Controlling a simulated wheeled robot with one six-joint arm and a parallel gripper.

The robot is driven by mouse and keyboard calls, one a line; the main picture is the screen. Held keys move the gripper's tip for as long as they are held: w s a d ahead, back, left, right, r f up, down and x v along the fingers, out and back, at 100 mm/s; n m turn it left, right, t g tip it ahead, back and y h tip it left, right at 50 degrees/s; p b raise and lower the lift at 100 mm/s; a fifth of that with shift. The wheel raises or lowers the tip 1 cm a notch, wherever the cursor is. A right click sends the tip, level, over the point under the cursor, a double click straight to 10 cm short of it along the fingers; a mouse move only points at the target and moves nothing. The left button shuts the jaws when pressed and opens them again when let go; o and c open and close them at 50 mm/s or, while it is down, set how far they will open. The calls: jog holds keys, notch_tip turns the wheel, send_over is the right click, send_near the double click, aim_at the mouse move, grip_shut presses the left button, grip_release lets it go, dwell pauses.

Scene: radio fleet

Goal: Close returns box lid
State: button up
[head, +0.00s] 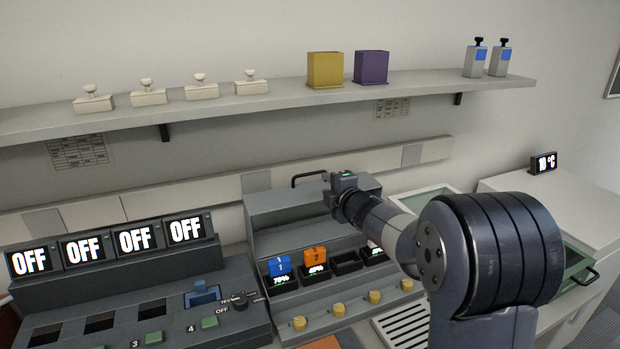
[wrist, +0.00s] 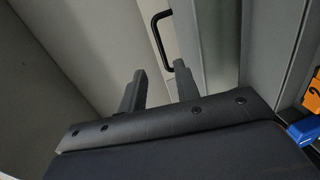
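A grey charging unit (head: 262,212) stands in the middle of the head view, with a raised back panel that has a black bar handle (head: 308,178) at its top. No label names a returns box, so I cannot tell whether this panel is its lid. My gripper (head: 342,183) is just right of the handle in the head view, partly hidden by its own wrist. In the wrist view my gripper (wrist: 158,88) has its two fingers apart with nothing between them. The handle also shows in the wrist view (wrist: 157,32), beyond the fingertips and apart from them.
A blue radio (head: 280,267) and an orange radio (head: 315,260) sit in the unit's slots, above yellow knobs (head: 300,324). A test panel (head: 150,300) stands left. A green drawer (head: 577,268) with a black handle is at right, partly behind my arm. A shelf (head: 280,103) runs above.

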aim_at(313, 174)
jog(key=p+x, duration=0.2)
jog(key=x, duration=0.7)
jog(key=shift+w+f, duration=0.1)
jog(key=shift+w, duration=0.1)
jog(key=shift+c, duration=0.4)
grip_shut()
